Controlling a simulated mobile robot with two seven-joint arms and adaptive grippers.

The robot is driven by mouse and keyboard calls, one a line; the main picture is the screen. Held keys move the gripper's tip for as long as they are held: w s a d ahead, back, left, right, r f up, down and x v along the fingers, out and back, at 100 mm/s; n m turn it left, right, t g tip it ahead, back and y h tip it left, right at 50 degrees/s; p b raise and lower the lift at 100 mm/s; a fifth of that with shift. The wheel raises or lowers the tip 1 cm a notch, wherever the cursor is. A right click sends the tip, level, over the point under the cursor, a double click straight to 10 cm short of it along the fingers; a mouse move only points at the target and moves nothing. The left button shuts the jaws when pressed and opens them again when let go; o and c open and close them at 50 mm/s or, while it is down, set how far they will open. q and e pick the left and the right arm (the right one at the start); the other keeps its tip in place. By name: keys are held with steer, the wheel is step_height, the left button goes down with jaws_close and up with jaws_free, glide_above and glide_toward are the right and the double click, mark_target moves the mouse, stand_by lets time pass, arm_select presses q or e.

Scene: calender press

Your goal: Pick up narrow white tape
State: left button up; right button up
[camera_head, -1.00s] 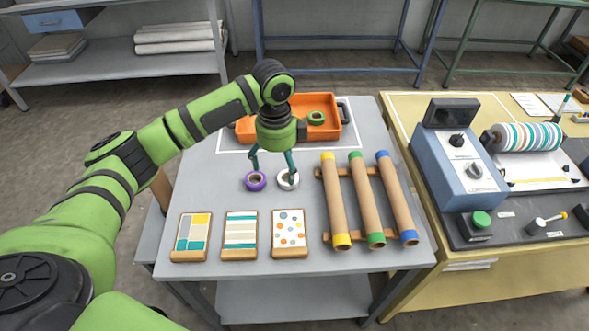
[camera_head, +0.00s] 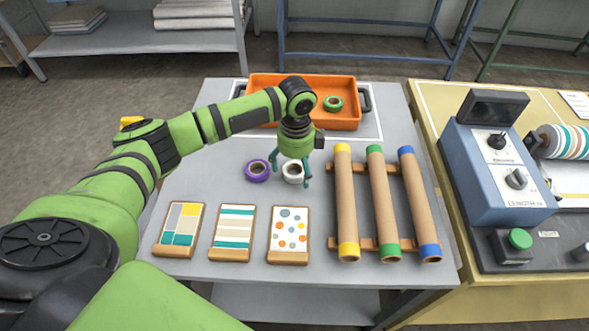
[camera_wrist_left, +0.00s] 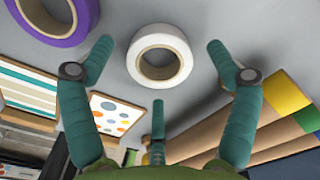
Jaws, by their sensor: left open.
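The white tape roll (camera_head: 292,173) lies flat on the grey table, left of the cardboard tubes. It also shows in the left wrist view (camera_wrist_left: 138,67), with its ring whole and its brown core visible. My left gripper (camera_head: 291,178) points down over the white tape with its fingers spread. A purple tape roll (camera_head: 257,171) lies just left of the white one. My right gripper is not seen.
An orange tray (camera_head: 262,92) holding a green tape roll (camera_head: 333,103) stands at the back. Three pattern cards (camera_head: 232,232) lie in front. Three cardboard tubes (camera_head: 382,205) rest on a rack at right. A blue-grey control box (camera_head: 490,170) stands on the yellow table.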

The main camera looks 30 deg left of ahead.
arm_select(q)
steer(key=shift+w+f, duration=0.1)
steer(key=shift+f, duration=0.4)
steer(key=c, duration=1.1)
steer(key=shift+c, duration=0.2)
steer(key=shift+r, duration=0.15)
